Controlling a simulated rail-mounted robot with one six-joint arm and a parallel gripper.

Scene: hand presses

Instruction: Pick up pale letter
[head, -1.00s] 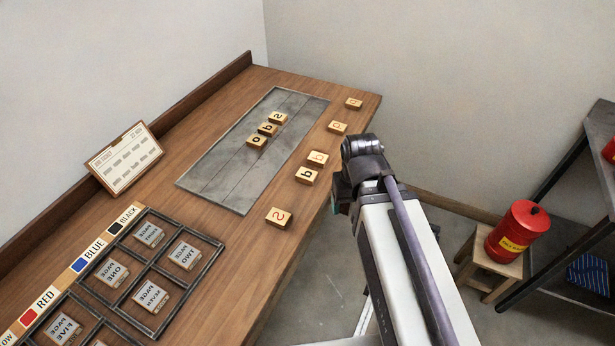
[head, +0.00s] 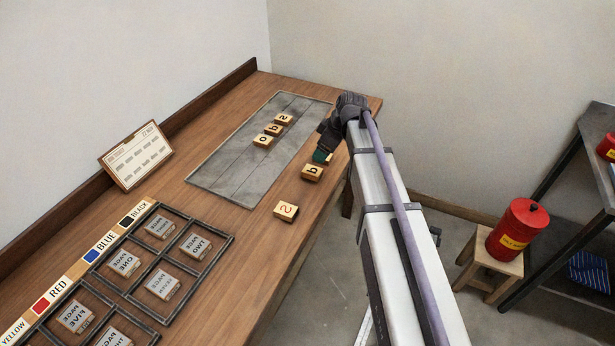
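My gripper (head: 321,156) is low over the right edge of the bench, its teal fingertips pointing down just behind a block with a dark letter (head: 312,173). A sliver of another wooden block (head: 329,157) shows beside the fingertips; the rest of it and its letter are hidden by my gripper. Whether the fingers are apart or closed on it cannot be told. A block with a brownish-red letter (head: 285,211) lies nearer on the bench. The other blocks farther along this edge are hidden behind my arm.
Three dark-lettered blocks (head: 273,130) sit in a row on the grey metal slab (head: 232,180). A compartmented frame (head: 212,265) of page blocks, a colour strip (head: 72,275) and a ticket board (head: 136,158) are at left. A red can (head: 518,229) stands on a stool at right.

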